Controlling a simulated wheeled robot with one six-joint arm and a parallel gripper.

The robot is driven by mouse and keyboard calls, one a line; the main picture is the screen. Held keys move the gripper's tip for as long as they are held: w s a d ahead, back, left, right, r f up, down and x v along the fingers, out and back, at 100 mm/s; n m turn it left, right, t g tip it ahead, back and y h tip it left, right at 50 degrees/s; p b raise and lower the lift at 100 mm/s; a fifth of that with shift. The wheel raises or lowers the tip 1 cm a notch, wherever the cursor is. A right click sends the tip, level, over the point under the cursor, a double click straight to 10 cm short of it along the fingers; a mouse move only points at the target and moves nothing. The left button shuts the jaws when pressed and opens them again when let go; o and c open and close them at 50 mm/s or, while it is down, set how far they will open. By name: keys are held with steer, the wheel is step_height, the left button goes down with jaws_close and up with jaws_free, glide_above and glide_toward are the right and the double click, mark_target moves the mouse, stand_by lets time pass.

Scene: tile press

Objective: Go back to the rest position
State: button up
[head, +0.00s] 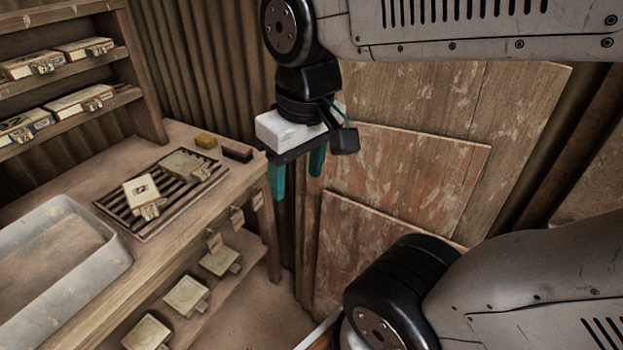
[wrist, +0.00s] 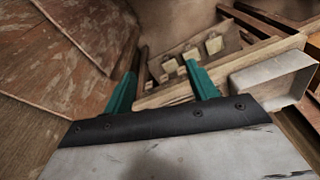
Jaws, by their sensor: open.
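My gripper (head: 296,178) hangs in the air off the right end of the wooden workbench (head: 156,262) in the head view. Its two green fingers are apart and nothing shows between them. In the wrist view my gripper (wrist: 160,85) also shows open and empty, with the bench and the floor lying beyond the fingertips.
A grey tray (head: 112,258) stands at the bench's left. A slatted rack (head: 117,209) holds tile moulds, with a yellow block (head: 206,140) and a dark brush-like block (head: 237,152) beside it. Shelves with moulds are at left and below. Wooden boards (head: 418,180) lean behind my gripper.

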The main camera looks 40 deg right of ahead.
steer(key=shift+s+d+f, duration=0.1)
steer(key=shift+s+f, duration=0.05)
steer(key=shift+s, duration=0.55)
steer(key=shift+s+d+f, duration=0.1)
steer(key=shift+s, duration=0.55)
